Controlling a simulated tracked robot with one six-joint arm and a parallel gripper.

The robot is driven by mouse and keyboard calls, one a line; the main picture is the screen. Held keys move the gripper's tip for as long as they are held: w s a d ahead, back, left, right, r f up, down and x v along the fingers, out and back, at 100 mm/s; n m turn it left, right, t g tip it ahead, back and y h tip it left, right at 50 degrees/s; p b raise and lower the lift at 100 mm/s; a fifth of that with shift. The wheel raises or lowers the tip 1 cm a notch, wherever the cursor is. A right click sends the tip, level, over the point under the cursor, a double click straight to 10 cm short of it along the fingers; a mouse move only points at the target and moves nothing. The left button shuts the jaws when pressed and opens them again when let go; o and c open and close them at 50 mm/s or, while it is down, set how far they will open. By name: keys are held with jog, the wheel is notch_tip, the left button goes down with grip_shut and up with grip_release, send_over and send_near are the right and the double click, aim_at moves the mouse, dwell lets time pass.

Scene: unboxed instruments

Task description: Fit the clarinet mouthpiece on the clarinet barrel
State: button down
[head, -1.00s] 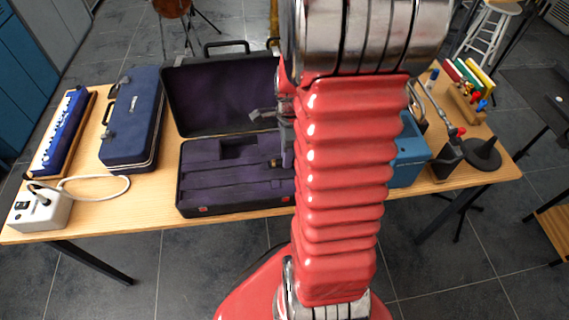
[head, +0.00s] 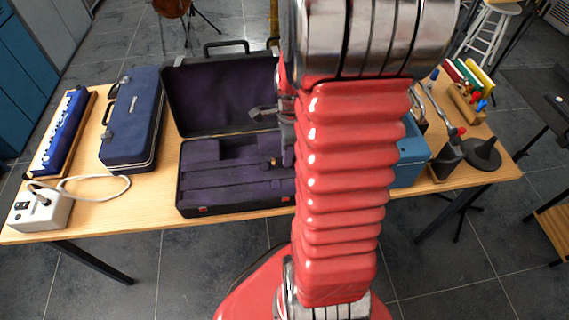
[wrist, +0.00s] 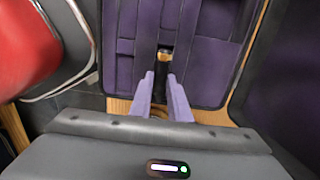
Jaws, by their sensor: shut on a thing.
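My gripper (wrist: 161,96) is shut on a dark piece (wrist: 160,112), seen as a black bit between its two fingers in the wrist view; it is likely the clarinet mouthpiece, though its shape is mostly hidden. A small black piece with a brassy end, likely the clarinet barrel (wrist: 164,57), shows just beyond the fingertips. It also shows in the head view, at the right part of the purple-lined open case (head: 215,209). I cannot tell whether the two pieces touch. In the head view my red arm hides much of my gripper.
The case lid stands open behind its tray. A closed blue case (head: 132,125), a blue keyboard-like instrument (head: 62,130) and a white box with a cable (head: 40,210) stand left. A blue box (head: 410,160) and a black stand (head: 482,155) are right. Bare table (head: 110,210) shows front left.

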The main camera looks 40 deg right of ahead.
jog(key=shift+r, duration=0.55)
jog(key=shift+r, duration=0.4)
jog(key=shift+r, duration=0.3)
jog(key=shift+r, duration=0.75)
jog(key=shift+r, duration=0.25)
